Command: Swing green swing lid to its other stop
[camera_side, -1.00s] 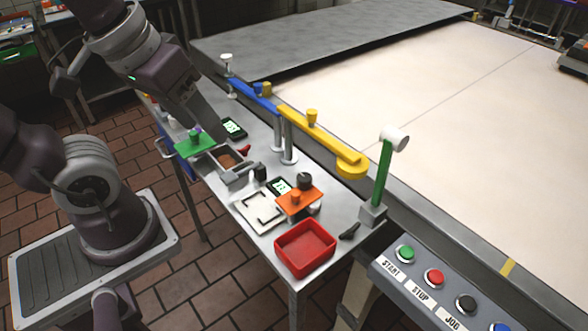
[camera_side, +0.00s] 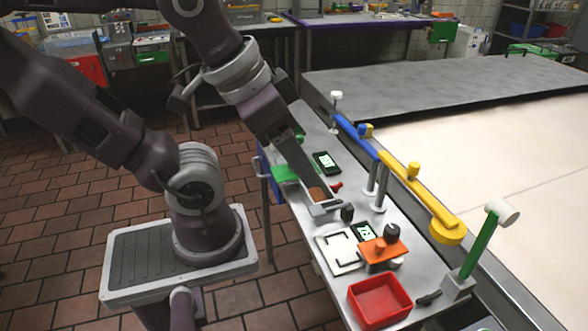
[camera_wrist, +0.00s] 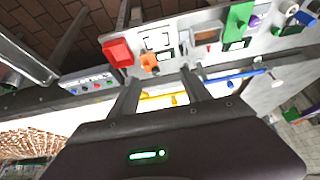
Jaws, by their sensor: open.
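The green swing lid (camera_side: 288,173) is a flat plate partly hidden behind my gripper in the side view. It lies off to one side of a grey box with a brown patch inside (camera_side: 315,194), so the brown shows uncovered. In the wrist view the lid (camera_wrist: 237,20) is at the top right, beside the grey box (camera_wrist: 205,38). My gripper (camera_wrist: 160,76) is open, with its two fingers apart and nothing seen between them. In the side view its lower end is in front of the lid, close to the box; whether it touches cannot be told.
The yellow bar (camera_side: 420,192) and blue bar (camera_side: 358,138) stand on posts along the conveyor side. The orange plate (camera_side: 378,249), red bin (camera_side: 380,301), white tray (camera_side: 338,253) and green-and-white upright lever (camera_side: 480,245) crowd the front. A dark display (camera_side: 326,162) lies behind the box.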

